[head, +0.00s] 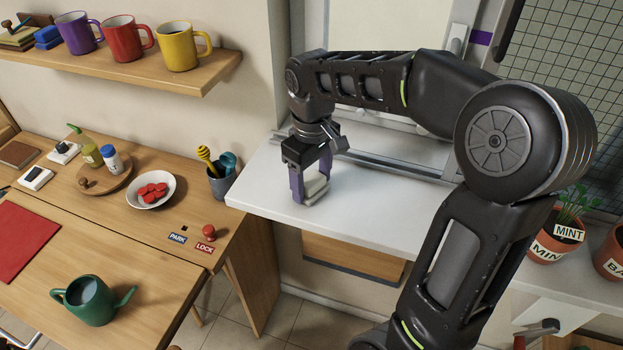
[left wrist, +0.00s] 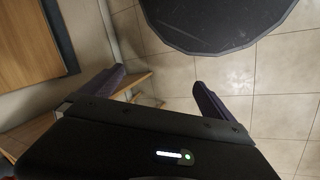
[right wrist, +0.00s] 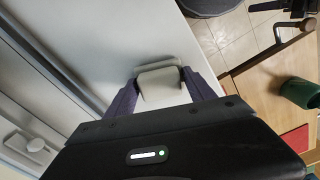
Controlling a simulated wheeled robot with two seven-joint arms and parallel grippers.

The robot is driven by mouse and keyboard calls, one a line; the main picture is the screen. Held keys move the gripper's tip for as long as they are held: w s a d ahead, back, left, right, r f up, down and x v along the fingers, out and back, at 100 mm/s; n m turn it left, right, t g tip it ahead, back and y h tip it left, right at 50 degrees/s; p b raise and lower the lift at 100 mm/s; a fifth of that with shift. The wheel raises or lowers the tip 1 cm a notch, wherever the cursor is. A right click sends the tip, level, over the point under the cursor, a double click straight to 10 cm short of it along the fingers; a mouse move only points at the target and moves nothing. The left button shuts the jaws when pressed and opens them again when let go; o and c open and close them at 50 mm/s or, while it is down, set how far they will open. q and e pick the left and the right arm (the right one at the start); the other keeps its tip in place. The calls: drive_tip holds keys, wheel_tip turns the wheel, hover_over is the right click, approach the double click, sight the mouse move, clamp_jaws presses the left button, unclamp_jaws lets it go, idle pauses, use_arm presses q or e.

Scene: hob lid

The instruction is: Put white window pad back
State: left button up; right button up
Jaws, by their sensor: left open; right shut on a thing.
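The white window pad (head: 316,188) is at the left end of the white windowsill (head: 380,215). My right gripper (head: 311,186) points down there, its purple fingers shut on the pad. In the right wrist view the pad (right wrist: 160,86) sits between the two fingers (right wrist: 163,92), close over the sill surface; I cannot tell whether it touches the sill. My left gripper (left wrist: 160,85) is open and empty over the tiled floor in the left wrist view; it does not show in the head view.
The window frame (head: 390,160) runs along the back of the sill. Potted herbs (head: 556,235) stand at the sill's right. A desk at left holds a dark utensil cup (head: 220,180) near the sill, a bowl (head: 151,189) and a green watering can (head: 92,299). Mugs (head: 182,46) stand on a shelf above.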

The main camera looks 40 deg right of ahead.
sight(311, 179)
drive_tip(key=shift+f, duration=0.2)
drive_tip(key=o, duration=1.3)
drive_tip(key=shift+r, duration=0.25)
wheel_tip(311, 179, up, 6)
drive_tip(key=shift+r, duration=0.25)
wheel_tip(311, 179, up, 4)
drive_tip(key=shift+p, duration=1.15)
drive_tip(key=shift+r+p, duration=0.7)
drive_tip(key=shift+p, duration=0.05)
